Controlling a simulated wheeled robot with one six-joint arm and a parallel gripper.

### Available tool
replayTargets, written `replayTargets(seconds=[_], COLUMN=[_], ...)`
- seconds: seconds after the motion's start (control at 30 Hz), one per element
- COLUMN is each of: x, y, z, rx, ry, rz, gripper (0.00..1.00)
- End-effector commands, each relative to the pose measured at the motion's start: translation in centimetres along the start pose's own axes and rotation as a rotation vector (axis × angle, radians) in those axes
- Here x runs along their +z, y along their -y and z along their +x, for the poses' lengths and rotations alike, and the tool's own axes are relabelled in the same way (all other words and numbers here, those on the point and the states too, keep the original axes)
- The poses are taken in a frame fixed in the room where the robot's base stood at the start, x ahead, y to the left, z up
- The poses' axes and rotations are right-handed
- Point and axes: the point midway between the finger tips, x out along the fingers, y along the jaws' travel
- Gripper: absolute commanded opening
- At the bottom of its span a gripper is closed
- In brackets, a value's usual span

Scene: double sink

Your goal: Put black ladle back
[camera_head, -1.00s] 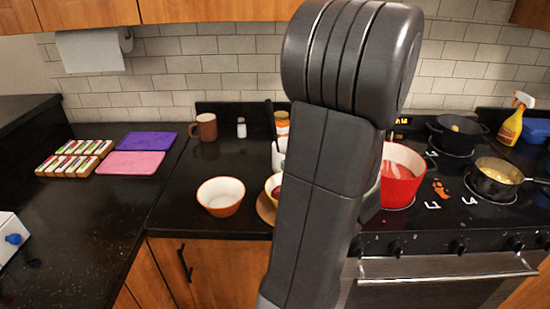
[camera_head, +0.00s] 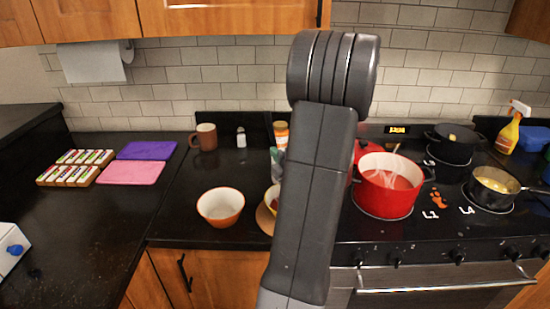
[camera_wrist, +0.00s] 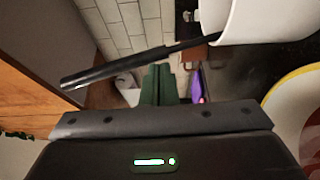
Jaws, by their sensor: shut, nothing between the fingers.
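A long black handle (camera_wrist: 120,69), which looks like the black ladle's, slants across the wrist view. Its right end meets the rim of a white container (camera_wrist: 262,20) at the top right. The ladle's head is hidden. My gripper (camera_wrist: 158,72) has green fingers that are shut with nothing between them. In the picture the fingertips lie just below the handle; I cannot tell whether they touch it. In the head view my arm hides the gripper and the ladle.
A red pot (camera_head: 383,200), a black pot (camera_head: 440,148) and a pan (camera_head: 482,200) stand on the stove. An orange bowl (camera_head: 220,217), a brown mug (camera_head: 206,136) and a salt shaker (camera_head: 241,140) stand left of my arm. The left counter has free room.

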Motion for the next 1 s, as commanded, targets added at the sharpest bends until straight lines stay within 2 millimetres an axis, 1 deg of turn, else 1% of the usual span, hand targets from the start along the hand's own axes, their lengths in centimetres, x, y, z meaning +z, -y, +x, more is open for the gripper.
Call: replayTargets(seconds=[0.27, 0.57, 0.87, 1.0], x=[0.0, 1.3, 1.3, 1.1], y=[0.0, 0.0, 0.0, 0.0], z=[0.0, 1.3, 1.3, 0.9], rx=[0.0, 0.0, 0.0, 0.0], ry=[0.0, 0.0, 0.0, -0.001], rz=[0.0, 0.001, 0.001, 0.001], gripper=[0.0, 0.0, 0.0, 0.0])
